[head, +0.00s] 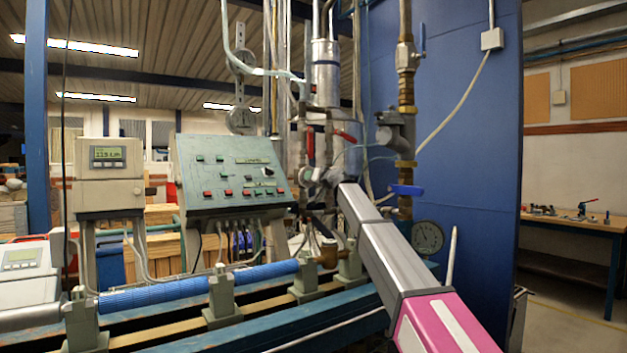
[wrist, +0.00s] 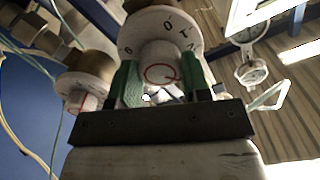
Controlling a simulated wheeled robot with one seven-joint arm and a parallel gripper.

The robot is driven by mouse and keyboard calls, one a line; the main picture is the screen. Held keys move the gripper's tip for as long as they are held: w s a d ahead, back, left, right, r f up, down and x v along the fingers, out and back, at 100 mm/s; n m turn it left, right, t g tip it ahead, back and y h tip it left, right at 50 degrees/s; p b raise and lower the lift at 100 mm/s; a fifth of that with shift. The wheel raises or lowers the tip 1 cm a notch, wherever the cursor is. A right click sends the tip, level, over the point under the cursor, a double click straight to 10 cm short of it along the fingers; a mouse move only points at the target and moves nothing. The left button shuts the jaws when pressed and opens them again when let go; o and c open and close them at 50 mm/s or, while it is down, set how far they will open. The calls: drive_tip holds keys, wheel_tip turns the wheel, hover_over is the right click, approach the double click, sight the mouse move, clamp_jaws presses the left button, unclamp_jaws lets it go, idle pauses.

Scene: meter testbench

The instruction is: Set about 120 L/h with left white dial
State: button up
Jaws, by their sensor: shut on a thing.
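The white dial (wrist: 148,27), with dark numbers on its rim and a red mark on its knob, fills the top middle of the wrist view. My gripper (wrist: 160,77) has its green fingers on both sides of the knob and is shut on it. A second white dial (wrist: 78,100) with a red mark sits to the left in this view, apart from the fingers. In the head view my arm reaches to the pipes, and the small white dials (head: 306,174) are partly hidden there. The green display (head: 108,153) seems to read about 119 L/h, in small print.
A sloped green control panel (head: 228,173) with buttons stands left of my arm. Below it runs a blue pipe (head: 195,288) in clamps. A blue-handled valve (head: 406,190) and a round gauge (head: 428,237) are close to the arm's right. A large blue tank (head: 475,130) stands behind.

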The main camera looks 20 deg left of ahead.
drive_tip(key=o, duration=0.9)
drive_tip(key=v, duration=1)
drive_tip(key=shift+s+d, duration=0.2)
drive_tip(key=shift+d, duration=0.1)
